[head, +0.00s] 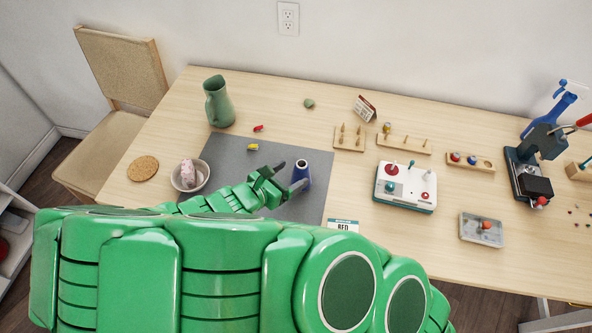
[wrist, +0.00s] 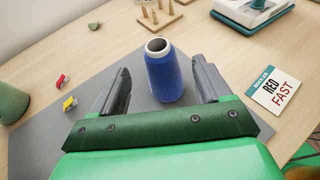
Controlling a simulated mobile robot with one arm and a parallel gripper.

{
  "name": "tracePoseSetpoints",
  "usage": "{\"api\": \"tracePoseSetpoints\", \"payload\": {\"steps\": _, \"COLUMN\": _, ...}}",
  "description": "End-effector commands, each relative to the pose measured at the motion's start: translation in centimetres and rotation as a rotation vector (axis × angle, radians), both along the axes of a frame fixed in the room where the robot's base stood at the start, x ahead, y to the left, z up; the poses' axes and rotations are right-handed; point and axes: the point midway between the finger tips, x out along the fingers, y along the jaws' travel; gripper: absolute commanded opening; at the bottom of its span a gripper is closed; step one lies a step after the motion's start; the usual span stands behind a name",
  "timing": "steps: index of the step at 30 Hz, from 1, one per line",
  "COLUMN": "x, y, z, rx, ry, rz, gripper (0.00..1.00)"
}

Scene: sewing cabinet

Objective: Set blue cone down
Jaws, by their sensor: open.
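The blue cone (head: 301,173) stands upright on the dark grey mat (head: 236,158), near the mat's right side. In the wrist view the cone (wrist: 170,75) stands beyond my gripper (wrist: 163,85), in line with the gap between its fingers. The two dark fingers are spread apart, one on each side of the cone, and clear space shows between each finger and the cone. In the head view my gripper (head: 275,180) is just left of the cone.
A card reading RED FAST (wrist: 274,90) lies right of the mat. A green pitcher (head: 219,105) stands behind. A white and teal box (head: 404,188) stands to the right.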

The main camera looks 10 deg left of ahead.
Motion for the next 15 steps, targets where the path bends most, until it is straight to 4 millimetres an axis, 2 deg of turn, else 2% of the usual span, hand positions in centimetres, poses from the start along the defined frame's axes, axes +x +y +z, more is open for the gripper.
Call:
{"api": "tracePoseSetpoints", "payload": {"steps": 9, "x": -3.4, "y": 2.1, "z": 1.3, "rx": 0.002, "ry": 0.001, "rz": 0.003, "gripper": 0.78}}
{"api": "tracePoseSetpoints", "payload": {"steps": 15, "x": -4.8, "y": 2.9, "z": 2.0, "rx": 0.002, "ry": 0.000, "rz": 0.001, "gripper": 0.78}}
